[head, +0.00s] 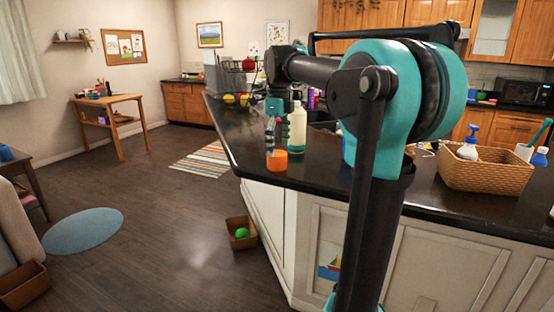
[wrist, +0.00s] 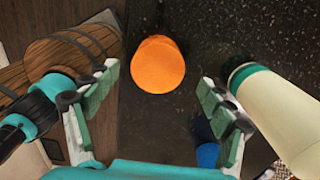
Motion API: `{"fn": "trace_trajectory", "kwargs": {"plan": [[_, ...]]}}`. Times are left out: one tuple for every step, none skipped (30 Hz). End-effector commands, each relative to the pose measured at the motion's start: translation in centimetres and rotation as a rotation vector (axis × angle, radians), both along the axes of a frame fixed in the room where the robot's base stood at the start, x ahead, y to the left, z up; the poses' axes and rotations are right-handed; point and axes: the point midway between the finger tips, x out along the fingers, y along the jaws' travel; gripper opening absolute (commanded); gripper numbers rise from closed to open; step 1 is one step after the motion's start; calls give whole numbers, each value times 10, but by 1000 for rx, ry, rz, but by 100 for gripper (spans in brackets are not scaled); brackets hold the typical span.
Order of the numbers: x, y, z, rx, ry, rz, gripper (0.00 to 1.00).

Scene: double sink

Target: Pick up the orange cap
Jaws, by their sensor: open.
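The orange cap (head: 277,161) stands on the dark countertop close to its left corner. In the wrist view the orange cap (wrist: 158,66) shows as a round orange shape near the top middle, between the finger ends. My gripper (head: 271,135) points down just above the cap in the head view. Its fingers (wrist: 158,78) are spread wide in the wrist view, one on each side of the cap, with nothing held between them. I cannot tell the exact height left between fingertips and cap.
A cream bottle (head: 297,130) stands close beside the cap; in the wrist view this bottle (wrist: 285,115) is just right of the right finger. A wicker basket (head: 486,172) with bottles sits farther right. The counter edge (head: 262,178) is near the cap. A small blue object (wrist: 207,153) shows below.

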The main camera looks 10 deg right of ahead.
Motion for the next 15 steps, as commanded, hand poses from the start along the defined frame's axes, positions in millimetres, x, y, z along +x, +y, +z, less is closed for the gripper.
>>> {"fn": "trace_trajectory", "kwargs": {"plan": [[-1,2,-8,0,0,1,82],[-1,3,-13,0,0,1,82],[-1,4,-19,0,0,1,82],[-1,5,-23,0,0,1,82],[-1,4,-27,0,0,0,82],[-1,4,-32,0,0,0,82],[-1,4,-34,0,0,0,82],[-1,4,-37,0,0,0,82],[-1,4,-39,0,0,0,82],[-1,4,-40,0,0,0,82],[-1,4,-41,0,0,0,82],[-1,4,-42,0,0,0,82],[-1,4,-42,0,0,0,82],[-1,4,-42,0,0,0,82],[-1,4,-41,0,0,0,82]]}}
